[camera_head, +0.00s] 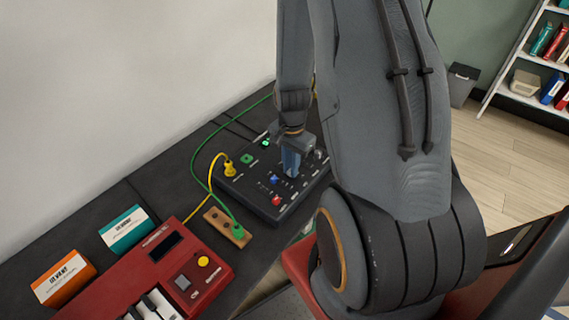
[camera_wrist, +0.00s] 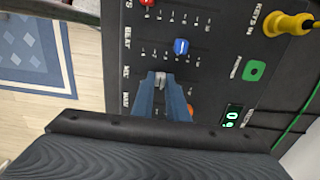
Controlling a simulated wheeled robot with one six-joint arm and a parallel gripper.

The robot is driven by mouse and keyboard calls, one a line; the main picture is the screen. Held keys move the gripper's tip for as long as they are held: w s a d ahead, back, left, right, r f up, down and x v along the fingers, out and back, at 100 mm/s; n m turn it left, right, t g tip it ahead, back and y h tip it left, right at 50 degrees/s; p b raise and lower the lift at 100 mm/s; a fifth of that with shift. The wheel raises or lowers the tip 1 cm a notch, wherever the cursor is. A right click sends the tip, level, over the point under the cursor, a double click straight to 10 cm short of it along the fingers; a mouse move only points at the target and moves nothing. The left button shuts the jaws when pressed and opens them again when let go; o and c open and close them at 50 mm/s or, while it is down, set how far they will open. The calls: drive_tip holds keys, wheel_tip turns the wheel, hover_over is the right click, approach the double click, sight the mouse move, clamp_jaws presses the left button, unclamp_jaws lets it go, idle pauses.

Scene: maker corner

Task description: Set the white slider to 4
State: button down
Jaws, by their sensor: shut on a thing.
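The black control panel (camera_head: 262,202) stands on the dark bench; it also fills the wrist view (camera_wrist: 212,75). My gripper (camera_head: 290,172) reaches down onto it. In the wrist view my gripper's blue fingers (camera_wrist: 161,88) are shut on the pale slider cap (camera_wrist: 160,78), in the row that seems labelled MIX. The fingers cover part of this slider's scale, so its number cannot be read. Beside it is the blue slider (camera_wrist: 181,46), with the red slider (camera_wrist: 148,3) at the top edge. An orange cap (camera_wrist: 190,109) shows partly behind the fingers.
A red device (camera_head: 205,262), a wooden block (camera_head: 226,228) and orange (camera_head: 63,279) and teal (camera_head: 125,230) boxes sit to the left.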

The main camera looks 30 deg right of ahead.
drive_tip(key=shift+w, duration=0.25)
drive_tip(key=c, duration=1.7)
unclamp_jaws()
drive_tip(key=shift+r, duration=0.1)
drive_tip(key=shift+r+b, duration=0.85)
drive_tip(key=shift+r, duration=3)
drive_tip(key=s+a+r+n, duration=0.1)
drive_tip(key=a+r+n, duration=0.1)
drive_tip(key=a+n, duration=0.2)
drive_tip(key=s+a+r+n+t+b, duration=0.1)
drive_tip(key=s+a+r+n, duration=0.1)
drive_tip(key=a+n, duration=0.3)
drive_tip(key=s+a+r+n, duration=0.2)
drive_tip(key=a+r+n, duration=0.2)
drive_tip(key=a+n, duration=0.1)
drive_tip(key=shift+s+a+r, duration=0.15)
drive_tip(key=shift+a+r, duration=0.1)
drive_tip(key=shift+a, duration=0.1)
